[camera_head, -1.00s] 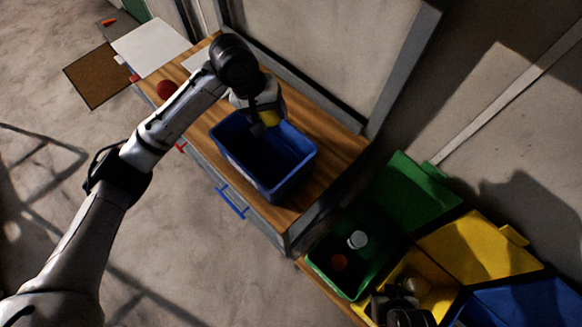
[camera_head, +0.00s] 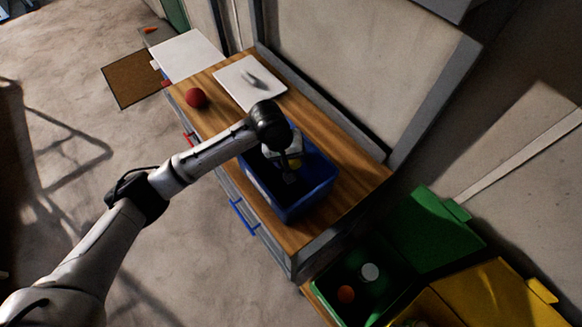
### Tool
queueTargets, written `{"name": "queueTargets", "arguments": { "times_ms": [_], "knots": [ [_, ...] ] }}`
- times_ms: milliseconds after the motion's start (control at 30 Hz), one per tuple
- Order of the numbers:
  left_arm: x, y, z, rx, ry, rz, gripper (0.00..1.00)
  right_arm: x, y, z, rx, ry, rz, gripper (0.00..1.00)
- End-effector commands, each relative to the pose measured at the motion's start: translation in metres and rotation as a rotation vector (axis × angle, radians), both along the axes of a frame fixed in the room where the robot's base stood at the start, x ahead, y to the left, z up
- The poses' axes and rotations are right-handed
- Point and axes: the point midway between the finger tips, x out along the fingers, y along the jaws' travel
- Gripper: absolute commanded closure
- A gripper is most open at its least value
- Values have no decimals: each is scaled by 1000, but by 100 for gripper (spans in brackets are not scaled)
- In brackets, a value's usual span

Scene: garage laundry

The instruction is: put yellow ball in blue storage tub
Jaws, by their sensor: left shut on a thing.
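The blue storage tub (camera_head: 316,189) stands on the wooden top of a cabinet near the picture's middle. My left gripper (camera_head: 293,174) points down over the tub, its fingers at or inside the opening. It is shut on the yellow ball (camera_head: 296,161), of which only a small part shows between the gripper parts. The wrist and hand hide the rest of the ball and part of the tub's inside. My right gripper does not show.
A red ball (camera_head: 196,98) and a white board (camera_head: 248,82) lie on the wooden top (camera_head: 352,182), left of and behind the tub. A green bin (camera_head: 325,282) with an open lid and a yellow bin (camera_head: 430,308) stand at the lower right.

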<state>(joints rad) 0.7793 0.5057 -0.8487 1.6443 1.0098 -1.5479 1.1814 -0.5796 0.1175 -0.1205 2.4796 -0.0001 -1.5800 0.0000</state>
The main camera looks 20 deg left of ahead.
Motion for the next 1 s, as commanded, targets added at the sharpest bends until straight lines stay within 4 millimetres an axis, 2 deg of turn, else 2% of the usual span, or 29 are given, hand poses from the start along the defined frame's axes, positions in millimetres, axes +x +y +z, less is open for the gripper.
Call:
{"name": "queueTargets", "arguments": {
  "times_ms": [233, 533, 967, 1000],
  "knots": [
    [0, 0, -12, 1, 1, 0, 60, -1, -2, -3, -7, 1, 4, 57],
    [0, 0, -52, 1, 1, 0, 60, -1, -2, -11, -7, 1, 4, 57],
    [0, 0, -55, 0, 0, 0, 60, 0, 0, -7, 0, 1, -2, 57],
    [0, 0, -56, -1, -1, -1, 34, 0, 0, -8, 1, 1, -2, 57]
  ]
}}
